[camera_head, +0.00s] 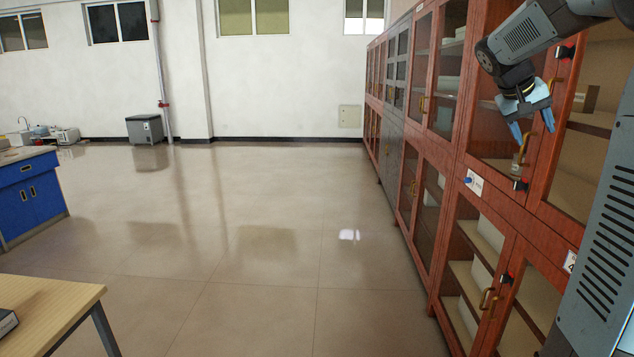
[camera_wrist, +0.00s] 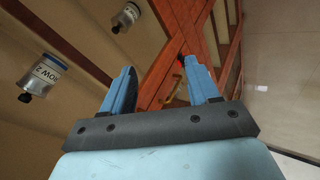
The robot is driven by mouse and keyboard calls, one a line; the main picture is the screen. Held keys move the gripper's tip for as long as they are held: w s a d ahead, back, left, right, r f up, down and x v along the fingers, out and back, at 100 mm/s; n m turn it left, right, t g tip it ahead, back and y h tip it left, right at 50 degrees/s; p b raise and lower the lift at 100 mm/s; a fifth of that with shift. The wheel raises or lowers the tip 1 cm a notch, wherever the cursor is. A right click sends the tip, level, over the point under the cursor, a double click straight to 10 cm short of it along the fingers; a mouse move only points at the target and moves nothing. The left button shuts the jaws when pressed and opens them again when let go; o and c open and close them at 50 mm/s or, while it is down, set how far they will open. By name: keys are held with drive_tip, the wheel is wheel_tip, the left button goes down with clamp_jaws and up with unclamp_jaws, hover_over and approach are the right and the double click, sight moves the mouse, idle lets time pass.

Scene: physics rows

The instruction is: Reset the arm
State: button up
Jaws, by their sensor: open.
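My gripper (camera_head: 533,132) hangs at the upper right in the head view, in front of the red wooden cabinets (camera_head: 464,160). Its two blue fingers are spread apart with nothing between them. In the wrist view my gripper (camera_wrist: 160,88) is also open and empty, with the red cabinet frame (camera_wrist: 172,50) and a brass handle beyond the fingers. My arm reaches in from the upper right corner of the head view. I cannot tell whether the fingers touch the cabinet door.
In the wrist view, a labelled bottle (camera_wrist: 40,75) and another bottle (camera_wrist: 125,17) show at the left. A wooden table (camera_head: 50,300) stands at the lower left, a blue bench (camera_head: 30,195) behind it. A grey box (camera_head: 145,129) stands by the far wall. The middle floor is clear.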

drive_tip(key=s+a+f+n+t+y, duration=0.1)
drive_tip(key=s+a+f+y, duration=0.2)
drive_tip(key=s+a, duration=0.9)
drive_tip(key=s+a+f+n+t+y, duration=0.2)
drive_tip(key=s+a+f+y, duration=0.2)
drive_tip(key=s+a+f, duration=0.6)
drive_tip(key=s+a, duration=0.3)
drive_tip(key=s, duration=0.1)
drive_tip(key=shift+a+f, duration=0.1)
